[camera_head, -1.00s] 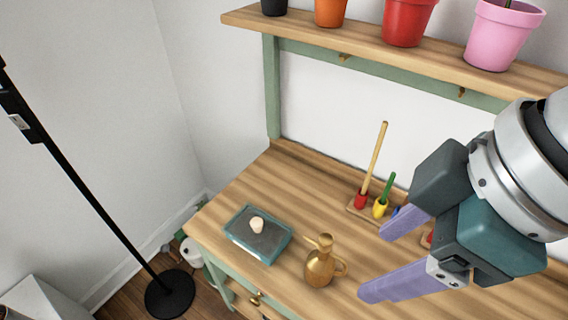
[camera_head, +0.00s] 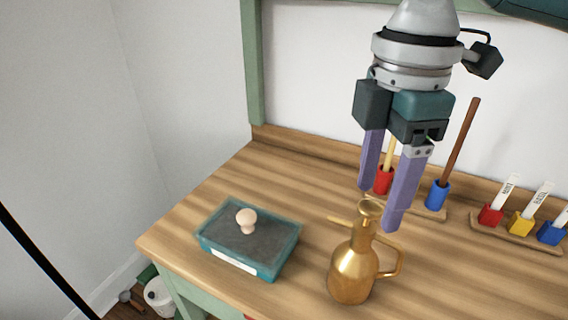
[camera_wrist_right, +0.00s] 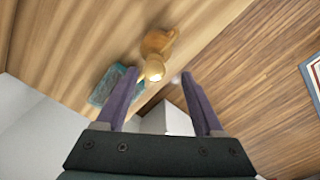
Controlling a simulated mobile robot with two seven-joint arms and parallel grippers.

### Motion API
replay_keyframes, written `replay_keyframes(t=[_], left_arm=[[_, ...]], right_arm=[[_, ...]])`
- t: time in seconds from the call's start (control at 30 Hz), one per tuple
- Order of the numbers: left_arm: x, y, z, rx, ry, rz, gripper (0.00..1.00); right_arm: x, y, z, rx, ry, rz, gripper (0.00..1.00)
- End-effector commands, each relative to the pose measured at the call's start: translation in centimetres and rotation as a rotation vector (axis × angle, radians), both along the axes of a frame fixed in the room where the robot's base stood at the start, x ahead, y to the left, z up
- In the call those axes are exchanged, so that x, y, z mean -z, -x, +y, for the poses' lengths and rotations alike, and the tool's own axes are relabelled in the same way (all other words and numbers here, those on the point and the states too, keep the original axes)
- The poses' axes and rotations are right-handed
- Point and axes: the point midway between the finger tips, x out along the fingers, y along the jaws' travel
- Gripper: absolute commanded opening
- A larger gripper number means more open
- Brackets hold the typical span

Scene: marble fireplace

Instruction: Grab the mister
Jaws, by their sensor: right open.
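The mister (camera_head: 354,268) is a brass-coloured bottle with a spout and a handle, standing upright on the wooden bench near its front edge. It also shows in the right wrist view (camera_wrist_right: 155,58), between and beyond the fingers. My right gripper (camera_head: 377,208) is open and empty, pointing down above and just behind the mister's top. One purple finger overlaps the space beside the mister's head in the head view; I cannot tell whether it touches. My left gripper is not in view.
A teal tray (camera_head: 288,248) with a round pale knob stands left of the mister. Behind are a holder with a blue cup (camera_head: 437,195) and a red cup, and a rack of labelled coloured blocks (camera_head: 521,222).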

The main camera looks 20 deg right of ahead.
Motion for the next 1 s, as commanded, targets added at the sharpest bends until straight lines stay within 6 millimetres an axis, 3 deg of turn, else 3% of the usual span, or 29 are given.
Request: replay_keyframes(t=[0.5,0.77,1.0], left_arm=[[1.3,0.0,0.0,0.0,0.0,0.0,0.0],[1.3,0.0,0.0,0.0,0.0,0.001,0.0],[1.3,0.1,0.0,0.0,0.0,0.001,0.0]], right_arm=[[6.4,-0.6,-0.2,0.0,0.001,-0.001,0.69],[6.6,-0.7,-0.1,-0.001,0.001,-0.003,0.69],[6.6,-0.7,-0.2,-0.001,0.001,-0.003,0.44]])
